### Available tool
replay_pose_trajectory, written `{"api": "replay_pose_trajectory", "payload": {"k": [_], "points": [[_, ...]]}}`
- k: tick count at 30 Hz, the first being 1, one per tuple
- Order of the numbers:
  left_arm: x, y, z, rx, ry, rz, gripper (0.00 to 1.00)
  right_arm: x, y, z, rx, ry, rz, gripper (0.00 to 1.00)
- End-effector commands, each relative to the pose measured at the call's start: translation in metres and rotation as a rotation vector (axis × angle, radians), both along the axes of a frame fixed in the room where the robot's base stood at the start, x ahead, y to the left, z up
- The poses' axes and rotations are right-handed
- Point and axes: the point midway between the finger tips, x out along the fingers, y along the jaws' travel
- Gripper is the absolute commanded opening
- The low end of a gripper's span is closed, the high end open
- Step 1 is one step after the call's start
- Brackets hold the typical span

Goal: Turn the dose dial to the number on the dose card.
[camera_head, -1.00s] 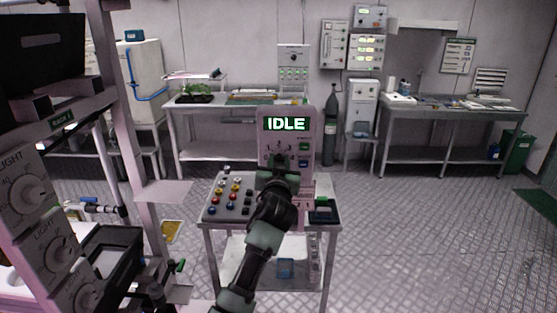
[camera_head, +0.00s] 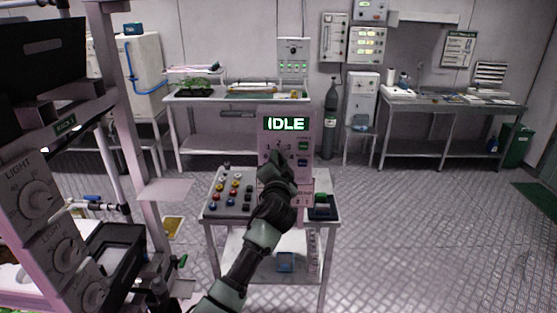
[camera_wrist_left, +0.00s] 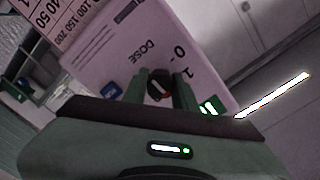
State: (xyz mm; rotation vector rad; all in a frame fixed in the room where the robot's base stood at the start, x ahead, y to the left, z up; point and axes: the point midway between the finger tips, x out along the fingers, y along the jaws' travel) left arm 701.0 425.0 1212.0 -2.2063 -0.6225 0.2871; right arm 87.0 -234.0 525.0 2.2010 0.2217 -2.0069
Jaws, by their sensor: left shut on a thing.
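The dosing unit (camera_head: 300,150) is a pale upright box with a green IDLE display (camera_head: 286,123), standing on a small metal table. My left gripper (camera_head: 278,158) is in front of its panel and hides the dose dial in the head view; a few scale numbers show above it. In the left wrist view, my left gripper (camera_wrist_left: 159,88) is shut on the dose dial (camera_wrist_left: 158,83), a dark knob with a red and white mark, under the word DOSE. The numbers 0 and 1 show nearby. I cannot tell its setting. A small card (camera_head: 305,196) on the unit's lower front is unreadable.
A box of coloured knobs (camera_head: 229,192) stands left of the unit, and a dark tray (camera_head: 320,212) with a green item stands right. A rack with light dials (camera_head: 36,197) fills the left side. The floor at right is clear.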

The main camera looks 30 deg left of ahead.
Motion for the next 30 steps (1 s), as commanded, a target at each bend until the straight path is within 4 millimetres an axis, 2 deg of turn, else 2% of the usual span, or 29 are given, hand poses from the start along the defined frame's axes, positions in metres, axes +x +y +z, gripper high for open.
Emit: {"api": "replay_pose_trajectory", "payload": {"k": [17,18,20,30], "points": [[-0.0002,-0.0003,-0.0026,0.025,0.02,0.0,0.0,-0.0001,-0.001,0.0013,-0.001,0.0,0.0,0.73],[-0.0002,-0.0003,-0.0026,0.025,0.02,0.0,0.36,-0.0002,-0.0012,0.0013,-0.001,0.001,0.001,0.73],[-0.0001,-0.0002,-0.0024,0.025,0.02,0.0,0.49,-0.0002,-0.0017,0.0013,-0.002,0.001,0.001,0.73],[-0.0015,-0.0011,-0.0013,0.025,0.017,0.0,0.49,-0.0002,-0.0028,0.0005,-0.003,0.0,0.001,0.73]]}}
